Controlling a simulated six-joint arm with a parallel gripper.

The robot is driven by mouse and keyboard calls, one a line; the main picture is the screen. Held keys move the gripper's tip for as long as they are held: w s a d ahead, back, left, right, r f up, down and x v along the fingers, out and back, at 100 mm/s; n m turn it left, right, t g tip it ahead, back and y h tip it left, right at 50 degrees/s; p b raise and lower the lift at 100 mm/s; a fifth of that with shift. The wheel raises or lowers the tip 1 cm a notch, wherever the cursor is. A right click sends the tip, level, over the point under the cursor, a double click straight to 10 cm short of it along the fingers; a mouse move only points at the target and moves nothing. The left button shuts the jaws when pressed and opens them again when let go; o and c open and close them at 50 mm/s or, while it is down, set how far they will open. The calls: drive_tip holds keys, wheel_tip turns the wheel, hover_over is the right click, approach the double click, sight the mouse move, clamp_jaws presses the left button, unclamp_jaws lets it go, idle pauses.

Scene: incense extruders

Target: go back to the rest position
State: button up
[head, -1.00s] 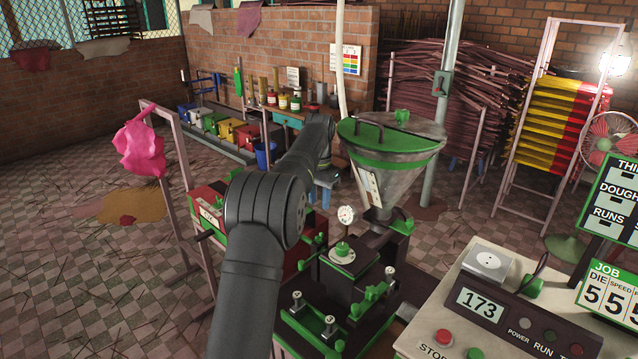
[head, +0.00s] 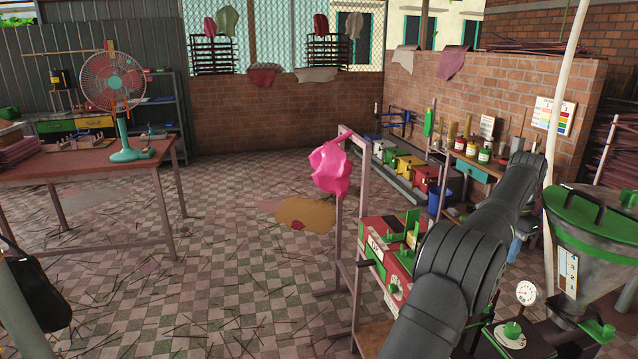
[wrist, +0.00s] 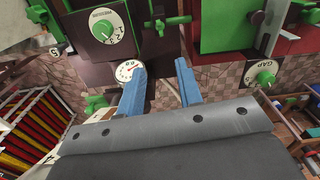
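My gripper (wrist: 160,70) shows in the wrist view as two blue fingers. They stand apart with nothing between them. Beneath them are a dark machine with a green knob (wrist: 103,30), a round white gauge (wrist: 127,71), and a red machine (wrist: 216,25) to the right. In the head view my dark arm reaches away, between the red machine (head: 390,245) on its left and the green-rimmed hopper (head: 590,235) on its right. My gripper's fingers are too small and partly hidden there to judge.
A pink cloth (head: 331,167) hangs on a metal frame (head: 350,300) left of my arm. A table (head: 90,165) with a fan (head: 113,90) stands at the far left. The tiled floor (head: 220,260) between is open, with scattered sticks.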

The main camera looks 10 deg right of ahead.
drive_tip(key=shift+f, duration=0.1)
wheel_tip(320, 180, down, 17)
drive_tip(key=shift+f, duration=0.1)
idle(0.5)
drive_tip(key=shift+f, duration=0.25)
drive_tip(key=shift+r+m, duration=0.25)
drive_tip(key=shift+m, duration=0.65)
drive_tip(key=m, duration=1.2)
idle(1.5)
drive_tip(key=shift+m, duration=0.3)
